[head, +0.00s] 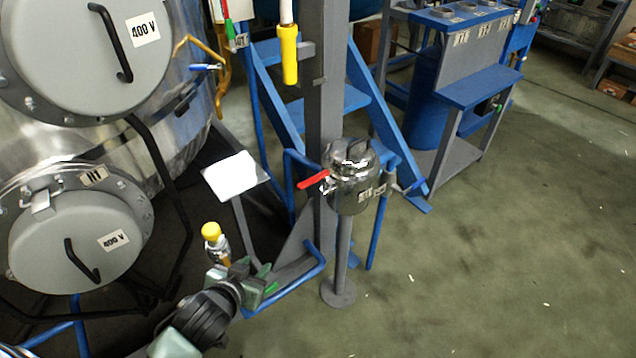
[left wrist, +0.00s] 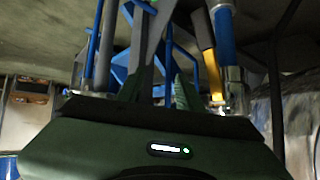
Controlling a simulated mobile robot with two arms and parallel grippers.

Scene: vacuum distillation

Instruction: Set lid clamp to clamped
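A shiny metal pot (head: 350,190) with a domed lid (head: 349,155) stands on a grey post in the middle of the head view. A red lever (head: 313,180) sticks out from its left side. A small metal clamp (head: 40,201) shows on the rim of the lower round hatch at the left. I cannot tell which of these is the lid clamp, or its setting. My left gripper (head: 262,281) is below and left of the pot, apart from it. Its fingers (left wrist: 158,92) look apart and empty in the left wrist view. My right gripper is not in view.
A yellow-capped fitting (head: 212,233) stands close beside my left gripper. A blue bent rail (head: 300,278) and a grey column (head: 323,90) are near the pot. A white tilted panel (head: 230,175) is left of it.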

